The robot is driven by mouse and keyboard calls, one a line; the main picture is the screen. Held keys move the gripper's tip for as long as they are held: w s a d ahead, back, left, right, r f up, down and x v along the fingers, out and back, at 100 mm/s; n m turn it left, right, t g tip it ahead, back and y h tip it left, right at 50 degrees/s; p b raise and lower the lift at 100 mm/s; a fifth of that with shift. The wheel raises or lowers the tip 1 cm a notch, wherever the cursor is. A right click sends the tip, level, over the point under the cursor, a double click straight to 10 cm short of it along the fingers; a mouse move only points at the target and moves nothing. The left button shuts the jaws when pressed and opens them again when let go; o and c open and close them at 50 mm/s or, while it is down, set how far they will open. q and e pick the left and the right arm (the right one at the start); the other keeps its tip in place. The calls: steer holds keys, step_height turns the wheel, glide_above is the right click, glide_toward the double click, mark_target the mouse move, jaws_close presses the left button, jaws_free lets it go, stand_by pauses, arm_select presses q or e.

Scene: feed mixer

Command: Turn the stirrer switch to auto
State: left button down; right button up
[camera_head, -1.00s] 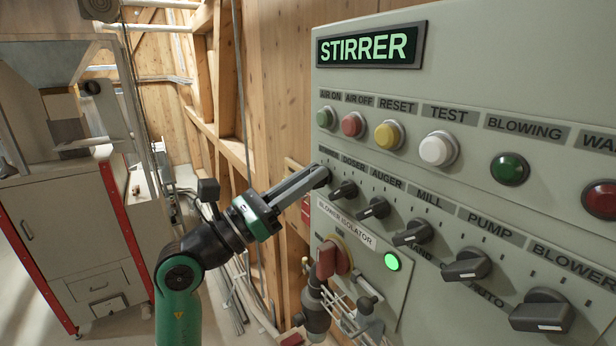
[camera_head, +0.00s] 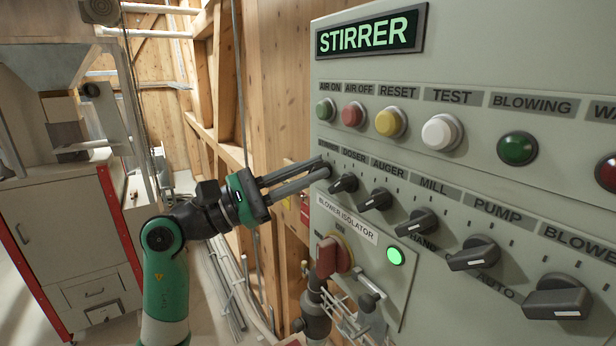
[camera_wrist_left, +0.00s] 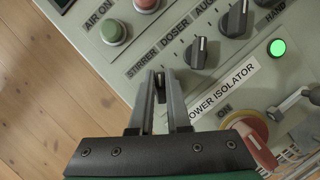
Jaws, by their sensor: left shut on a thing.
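The grey-green control panel (camera_head: 460,60) carries a lit STIRRER sign (camera_head: 372,38) at its top left. Below the buttons is a row of black rotary switches. The stirrer switch (camera_wrist_left: 159,88) is the leftmost, under the STIRRER label (camera_wrist_left: 141,64). My left gripper (camera_head: 325,169) reaches it from the left, and its two fingers are shut on the switch, one on each side. In the left wrist view the fingers (camera_wrist_left: 160,80) hide most of the switch, so its pointer direction cannot be read. My right gripper is not in view.
The doser switch (camera_head: 343,184) sits close to the right of my fingertips, then the auger switch (camera_head: 375,200). Below are the red blower isolator handle (camera_head: 328,257) and a lit green lamp (camera_head: 396,256).

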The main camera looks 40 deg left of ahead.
arm_select(q)
steer(key=shift+m+g, duration=0.3)
steer(key=shift+m, duration=0.5)
steer(key=shift+m+h, duration=0.3)
steer(key=c, duration=0.9)
jaws_free()
steer(key=b+v, duration=0.3)
steer(key=v, duration=0.8)
steer(key=shift+s+a, duration=0.2)
steer(key=shift+s, duration=0.05)
